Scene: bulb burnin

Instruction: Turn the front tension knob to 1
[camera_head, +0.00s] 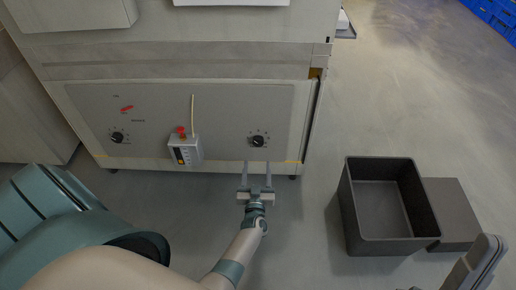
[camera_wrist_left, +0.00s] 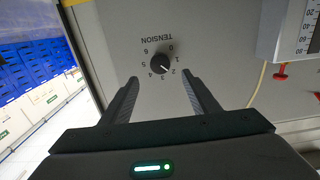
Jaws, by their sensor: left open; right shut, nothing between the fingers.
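A black round tension knob (camera_head: 257,141) sits on the right part of the grey machine panel (camera_head: 225,110). In the left wrist view the knob (camera_wrist_left: 159,64) has a numbered dial from 0 to 6 and the word TENSION, upside down. Its white mark appears to point near 2. My left gripper (camera_head: 257,170) is open just in front of and below the knob in the head view. In the wrist view its fingertips (camera_wrist_left: 160,82) lie apart on either side, short of the knob and not touching it. My right gripper (camera_head: 488,252) is shut and empty at the lower right.
A second black knob (camera_head: 117,137) and a red switch (camera_head: 126,108) are on the panel's left. A grey box with a red top (camera_head: 186,151) and a thin cable is between the knobs. An open dark crate (camera_head: 350,215) stands on the floor at right.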

